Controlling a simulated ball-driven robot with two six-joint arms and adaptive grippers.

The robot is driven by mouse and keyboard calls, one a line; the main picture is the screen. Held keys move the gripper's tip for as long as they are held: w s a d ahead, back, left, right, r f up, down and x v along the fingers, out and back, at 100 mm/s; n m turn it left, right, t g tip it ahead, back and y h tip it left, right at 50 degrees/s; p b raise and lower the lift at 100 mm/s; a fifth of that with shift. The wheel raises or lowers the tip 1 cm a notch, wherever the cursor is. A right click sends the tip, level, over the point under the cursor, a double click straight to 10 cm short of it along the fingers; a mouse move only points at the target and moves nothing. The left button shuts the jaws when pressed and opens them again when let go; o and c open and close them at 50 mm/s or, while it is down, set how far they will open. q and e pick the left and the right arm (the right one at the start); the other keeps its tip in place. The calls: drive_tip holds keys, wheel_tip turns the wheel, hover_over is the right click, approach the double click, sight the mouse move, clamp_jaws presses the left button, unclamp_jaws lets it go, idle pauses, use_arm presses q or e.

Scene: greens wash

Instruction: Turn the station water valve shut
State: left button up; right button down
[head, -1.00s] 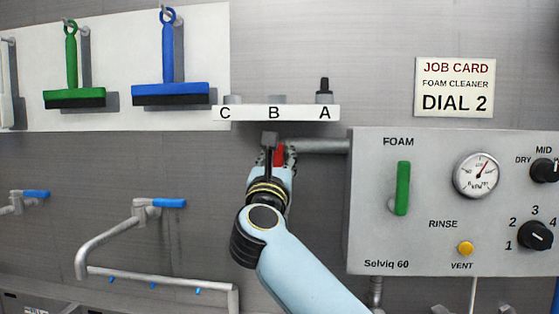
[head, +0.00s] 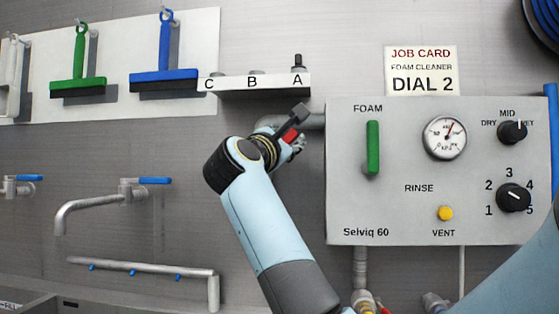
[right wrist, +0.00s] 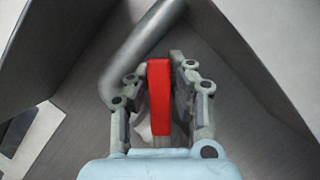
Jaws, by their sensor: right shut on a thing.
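The station water valve's red handle (head: 290,135) is at the pipe (head: 312,122) left of the grey panel. In the head view it is tilted and partly hidden by my gripper. My right gripper (head: 294,142) is around it. In the right wrist view the red handle (right wrist: 159,95) stands between the two fingers of my right gripper (right wrist: 162,100), which are shut on it. The grey pipe (right wrist: 143,50) runs diagonally behind it. The valve body is mostly hidden. My left gripper is not in view.
The Selviq 60 panel (head: 400,210) with a green lever (head: 373,148), gauge and dials is just right of my gripper. A ledge marked C, B, A (head: 262,88) is close above. Taps (head: 128,190) and a rail (head: 140,268) are at the left.

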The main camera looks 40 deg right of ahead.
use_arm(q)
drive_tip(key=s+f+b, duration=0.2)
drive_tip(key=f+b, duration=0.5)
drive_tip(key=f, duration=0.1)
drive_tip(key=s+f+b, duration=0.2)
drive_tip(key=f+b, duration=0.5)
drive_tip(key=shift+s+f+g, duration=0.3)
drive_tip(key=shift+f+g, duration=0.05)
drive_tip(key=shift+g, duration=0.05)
use_arm(e)
wheel_tip(320, 180, down, 7)
drive_tip(key=s+d+m+g+y, duration=0.1)
drive_tip(key=s+m+g+y, duration=0.1)
drive_tip(key=m, duration=0.7)
drive_tip(key=shift+d+m+g, duration=0.35)
drive_tip(key=shift+m+g, duration=0.05)
drive_tip(key=shift+g, duration=0.1)
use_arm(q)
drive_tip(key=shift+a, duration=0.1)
use_arm(e)
drive_tip(key=c, duration=1.2)
unclamp_jaws()
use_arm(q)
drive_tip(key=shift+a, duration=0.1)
use_arm(e)
drive_tip(key=shift+o, duration=0.2)
drive_tip(key=v, duration=0.7)
drive_tip(key=shift+a, duration=0.3)
